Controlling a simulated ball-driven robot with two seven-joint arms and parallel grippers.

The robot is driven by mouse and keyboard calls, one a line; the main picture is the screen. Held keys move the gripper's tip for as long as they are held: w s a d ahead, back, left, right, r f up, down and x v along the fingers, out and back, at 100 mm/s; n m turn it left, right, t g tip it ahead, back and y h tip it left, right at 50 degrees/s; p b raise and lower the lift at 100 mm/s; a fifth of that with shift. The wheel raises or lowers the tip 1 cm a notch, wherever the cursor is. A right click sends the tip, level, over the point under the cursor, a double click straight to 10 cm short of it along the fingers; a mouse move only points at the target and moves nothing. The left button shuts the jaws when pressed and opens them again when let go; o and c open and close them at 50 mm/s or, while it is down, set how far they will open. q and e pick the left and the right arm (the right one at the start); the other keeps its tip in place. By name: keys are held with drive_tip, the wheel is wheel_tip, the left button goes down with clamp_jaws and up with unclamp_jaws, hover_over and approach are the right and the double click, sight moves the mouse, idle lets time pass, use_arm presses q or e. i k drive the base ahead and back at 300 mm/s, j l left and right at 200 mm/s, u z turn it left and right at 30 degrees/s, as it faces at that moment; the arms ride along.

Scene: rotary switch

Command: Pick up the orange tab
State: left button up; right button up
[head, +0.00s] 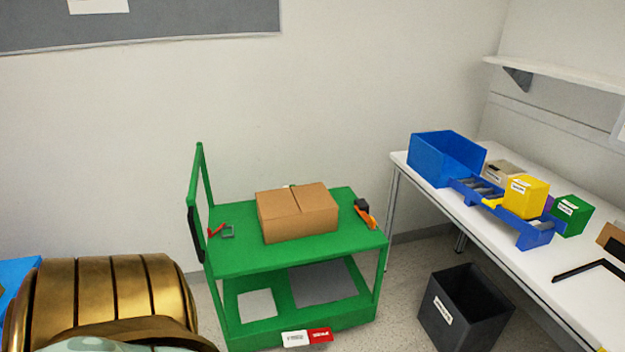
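A small orange and black item (366,213) lies on the right side of the green cart's top shelf (265,258), beside a cardboard box. Its orange part points toward the front right. It is too small to tell whether this is the orange tab. Neither of my grippers shows in the head view. A large bronze ribbed shape fills the lower left corner; I cannot tell whether it is part of me.
The closed cardboard box (297,213) takes up the middle of the cart top. A red and grey item (220,231) lies at its left. A white bench (520,245) with blue, yellow and green boxes stands at right. A black bin (465,308) stands on the floor.

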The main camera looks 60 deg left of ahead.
sight(371, 225)
drive_tip(key=u, duration=1.35)
